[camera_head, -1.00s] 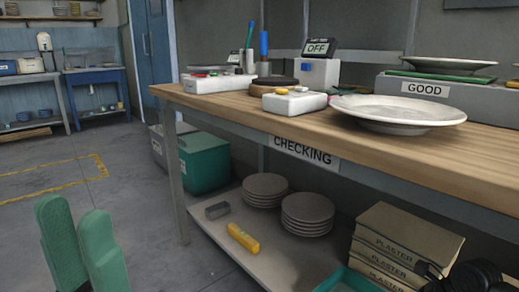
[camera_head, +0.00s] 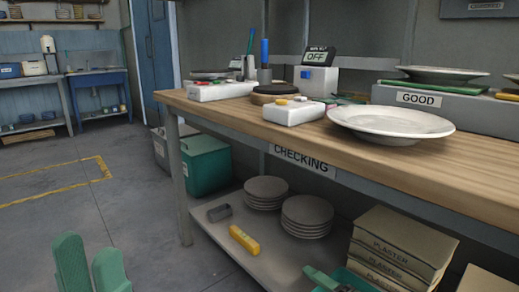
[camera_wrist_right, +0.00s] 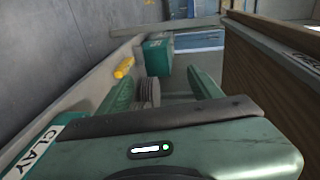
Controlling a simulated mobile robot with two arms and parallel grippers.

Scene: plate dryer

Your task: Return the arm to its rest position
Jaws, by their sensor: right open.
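My left gripper (camera_head: 90,270) shows at the bottom left of the head view, over the floor, its two green fingers slightly apart with nothing between them. My right gripper (camera_wrist_right: 163,92) fills the lower part of the right wrist view, its green fingers spread wide and empty. Beyond its fingertips, a stack of grey plates (camera_wrist_right: 148,92) shows in the gap, apart from them as far as I can tell. A dark green piece at the bottom of the head view, by the teal bin, looks like part of my right gripper.
The wooden bench (camera_head: 390,157) carries a white plate (camera_head: 390,123). Its lower shelf (camera_head: 222,232) holds stacked plates (camera_head: 306,214), a yellow tool (camera_head: 243,240), and plaster boxes (camera_head: 398,243). A green bin (camera_head: 207,167) stands behind the bench leg. The floor at left is clear.

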